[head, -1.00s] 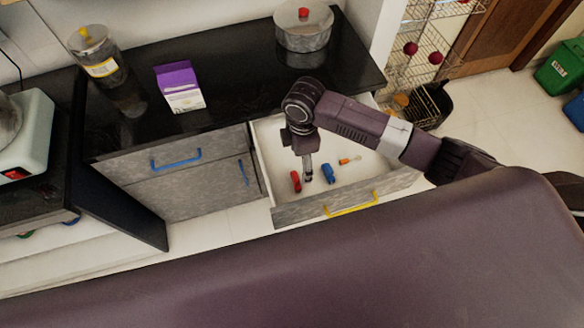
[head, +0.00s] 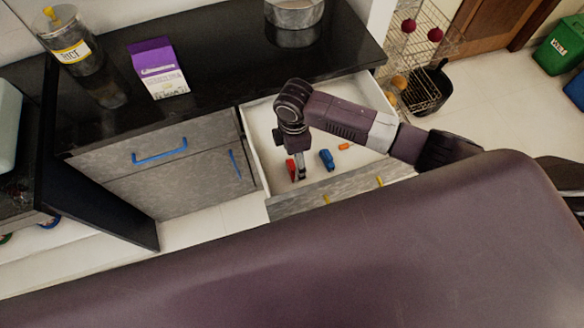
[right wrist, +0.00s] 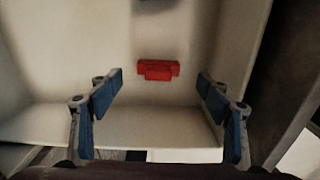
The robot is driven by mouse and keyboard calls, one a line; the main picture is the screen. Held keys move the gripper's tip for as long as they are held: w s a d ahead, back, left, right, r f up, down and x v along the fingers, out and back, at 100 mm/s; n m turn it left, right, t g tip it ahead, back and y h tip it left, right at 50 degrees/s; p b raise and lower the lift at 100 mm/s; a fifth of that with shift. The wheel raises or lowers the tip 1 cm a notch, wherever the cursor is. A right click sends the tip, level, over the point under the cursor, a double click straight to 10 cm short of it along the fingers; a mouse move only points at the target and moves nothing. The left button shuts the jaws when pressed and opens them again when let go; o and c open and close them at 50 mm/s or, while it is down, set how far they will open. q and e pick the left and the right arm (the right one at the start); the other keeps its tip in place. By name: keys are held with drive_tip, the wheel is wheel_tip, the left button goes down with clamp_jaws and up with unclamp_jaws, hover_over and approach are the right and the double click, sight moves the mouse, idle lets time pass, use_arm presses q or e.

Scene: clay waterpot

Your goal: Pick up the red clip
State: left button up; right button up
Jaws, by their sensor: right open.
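The red clip (head: 290,169) lies on the white floor of the open drawer (head: 258,131). In the right wrist view the red clip (right wrist: 158,70) lies ahead of the fingertips, roughly midway across the gap and apart from both. My right gripper (right wrist: 160,82) is open and empty, with its blue-padded fingers spread wide. In the head view my right gripper (head: 299,172) points down into the drawer, right beside the red clip, and partly covers it. My left gripper is not in view.
A blue clip (head: 327,160) and a small orange thing (head: 344,147) lie in the drawer to the right. The drawer's walls and front surround the gripper closely. A purple and white carton (head: 158,69), a jar (head: 68,42) and a pot (head: 293,14) stand on the black counter (head: 215,65).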

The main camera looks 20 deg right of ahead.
sight(292, 165)
drive_tip(key=f, duration=0.5)
drive_tip(key=shift+w+a+f, duration=0.1)
drive_tip(key=shift+a+f, duration=0.1)
drive_tip(key=c, duration=0.9)
